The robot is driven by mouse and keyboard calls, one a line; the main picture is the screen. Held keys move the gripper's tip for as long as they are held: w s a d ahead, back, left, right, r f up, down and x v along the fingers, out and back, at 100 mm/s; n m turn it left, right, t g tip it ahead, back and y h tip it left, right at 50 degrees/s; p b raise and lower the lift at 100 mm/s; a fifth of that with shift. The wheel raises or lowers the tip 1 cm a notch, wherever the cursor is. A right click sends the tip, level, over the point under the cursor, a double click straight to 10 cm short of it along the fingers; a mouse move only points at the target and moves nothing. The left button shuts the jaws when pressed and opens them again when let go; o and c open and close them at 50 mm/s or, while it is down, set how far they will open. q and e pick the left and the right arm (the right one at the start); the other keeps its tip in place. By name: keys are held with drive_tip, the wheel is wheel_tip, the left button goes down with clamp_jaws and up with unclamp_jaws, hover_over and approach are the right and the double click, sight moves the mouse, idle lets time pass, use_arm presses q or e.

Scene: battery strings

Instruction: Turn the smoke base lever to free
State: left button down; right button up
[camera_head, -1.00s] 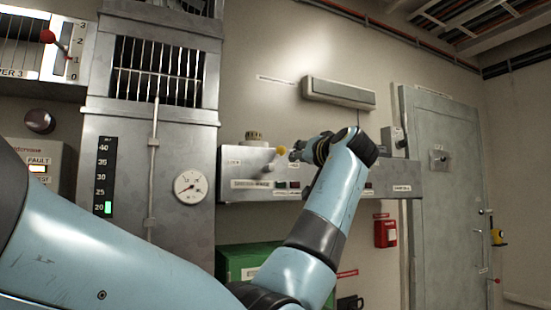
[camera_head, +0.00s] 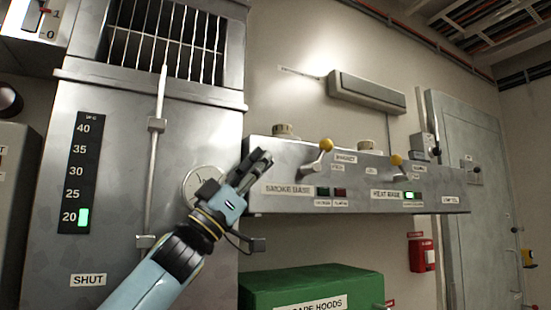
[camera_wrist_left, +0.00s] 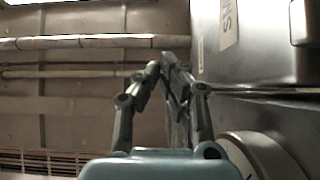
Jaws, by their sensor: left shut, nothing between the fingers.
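The smoke base lever (camera_head: 326,146) has a yellow ball knob on a pale stem. It tilts up and to the right from its pivot on the grey wall panel (camera_head: 265,203), above the smoke base label (camera_head: 287,189). The upper small label to its right seems to read MAGNET; the others are too small to read. My left gripper (camera_head: 262,158) is shut and empty, in front of the panel's left end. It is left of the lever and apart from it in the picture. Its closed fingers also show in the left wrist view (camera_wrist_left: 168,66). My right gripper is out of view.
A similar yellow-knobbed lever (camera_head: 397,160) stands farther right above the heat base label, with a lit green lamp (camera_head: 409,195). The smoke base lamps (camera_head: 331,192) look dark. A round gauge (camera_head: 194,180) is partly behind my gripper. A green box (camera_head: 310,285) stands below.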

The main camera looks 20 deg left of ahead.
use_arm(q)
drive_tip(key=shift+n+y, duration=0.3)
drive_tip(key=w+d+r+p, duration=0.1)
drive_tip(key=w+d, duration=0.1)
drive_tip(key=w+d+r+p, duration=0.1)
drive_tip(key=w+d+r, duration=0.1)
drive_tip(key=w, duration=0.1)
drive_tip(key=w+d+r+p, duration=0.1)
drive_tip(key=w+d+p, duration=0.1)
drive_tip(key=shift+w+r, duration=0.35)
drive_tip(key=shift+w, duration=0.05)
drive_tip(key=shift+w+d, duration=0.35)
drive_tip(key=shift+w, duration=0.1)
